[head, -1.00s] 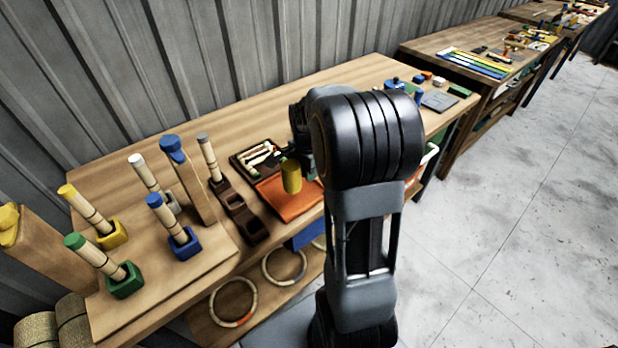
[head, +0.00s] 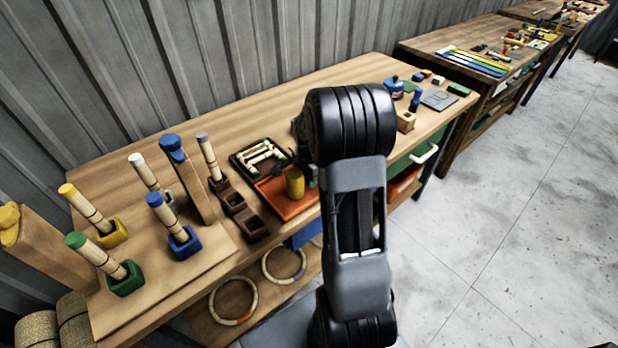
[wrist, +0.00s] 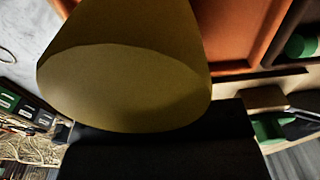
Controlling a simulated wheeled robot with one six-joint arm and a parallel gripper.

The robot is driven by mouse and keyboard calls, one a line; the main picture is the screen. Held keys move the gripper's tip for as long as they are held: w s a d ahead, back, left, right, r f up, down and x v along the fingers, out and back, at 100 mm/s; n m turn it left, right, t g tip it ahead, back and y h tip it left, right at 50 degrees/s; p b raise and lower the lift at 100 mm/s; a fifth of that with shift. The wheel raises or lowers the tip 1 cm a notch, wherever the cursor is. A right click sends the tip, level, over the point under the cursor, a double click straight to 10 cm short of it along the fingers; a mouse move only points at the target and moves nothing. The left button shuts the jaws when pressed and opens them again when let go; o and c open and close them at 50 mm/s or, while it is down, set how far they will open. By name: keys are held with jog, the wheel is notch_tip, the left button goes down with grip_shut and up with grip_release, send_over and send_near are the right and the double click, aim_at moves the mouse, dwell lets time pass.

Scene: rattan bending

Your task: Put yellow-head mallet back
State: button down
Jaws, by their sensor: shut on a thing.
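The yellow-head mallet shows as a yellow cylinder head (head: 295,182) over the orange tray in the head view. In the wrist view its head (wrist: 125,85) fills the upper middle, very close, and its handle is hidden. My gripper (wrist: 160,150) is shut on the mallet; its dark body runs along the bottom of the wrist view, and my arm mostly hides it in the head view. A dark brown rack (head: 236,205) stands left of the orange tray (head: 278,205). A grey-topped mallet (head: 207,152) stands in its far slot; the nearer slots look empty.
Left of the rack stand blue (head: 180,238), green (head: 126,280) and yellow (head: 112,234) blocks holding sticks, and a tall blue-topped wooden post (head: 188,180). A dark tray of pieces (head: 258,156) lies behind the orange tray.

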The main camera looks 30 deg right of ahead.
jog(key=shift+f, duration=0.2)
jog(key=c, duration=0.9)
grip_release()
jog(key=shift+r, duration=0.1)
notch_tip(320, 180, up, 12)
jog(key=shift+a+f, duration=0.1)
jog(key=shift+a, duration=0.05)
jog(key=s+a+n+t, duration=0.1)
jog(key=s+a+n, duration=0.3)
jog(key=a+n, duration=0.1)
jog(key=s+a+r+n+t, duration=0.1)
jog(key=s+a+n, duration=0.4)
jog(key=a+n, duration=0.1)
jog(key=s+a+r+n+t, duration=0.1)
jog(key=s+a+n, duration=0.4)
jog(key=shift+s+a+r+n+t, duration=0.15)
jog(key=shift+s+r+n+t, duration=0.1)
jog(key=shift+n+t, duration=0.15)
